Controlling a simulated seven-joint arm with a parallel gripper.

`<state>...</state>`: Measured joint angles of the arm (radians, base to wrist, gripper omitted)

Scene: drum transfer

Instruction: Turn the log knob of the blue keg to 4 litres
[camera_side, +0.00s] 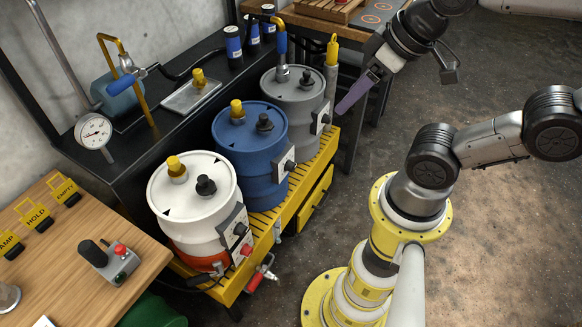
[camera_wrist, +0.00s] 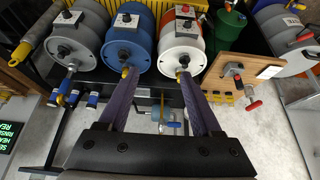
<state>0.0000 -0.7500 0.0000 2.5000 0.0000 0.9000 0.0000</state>
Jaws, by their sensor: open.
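The blue keg (camera_side: 236,150) stands upright between the white and grey kegs on the yellow grated stand. Its lid carries a yellow cap (camera_side: 237,110) and a black knob (camera_side: 264,123). A pale panel with a small dark knob (camera_side: 289,165) is on its side; the scale is too small to read. The blue keg also shows in the wrist view (camera_wrist: 135,48), with its panel (camera_wrist: 127,19). My gripper (camera_wrist: 157,75) is open and empty, with its purple fingers apart. In the side view my gripper (camera_side: 350,100) is up right of the grey keg, clear of the blue keg.
The white keg (camera_side: 190,225) and grey keg (camera_side: 292,105) have similar panels. A red-handled tap (camera_side: 258,275) sticks out at the stand's front. A gauge (camera_side: 93,131) and bent yellow pipe (camera_side: 140,80) stand behind. The floor right of the stand is open.

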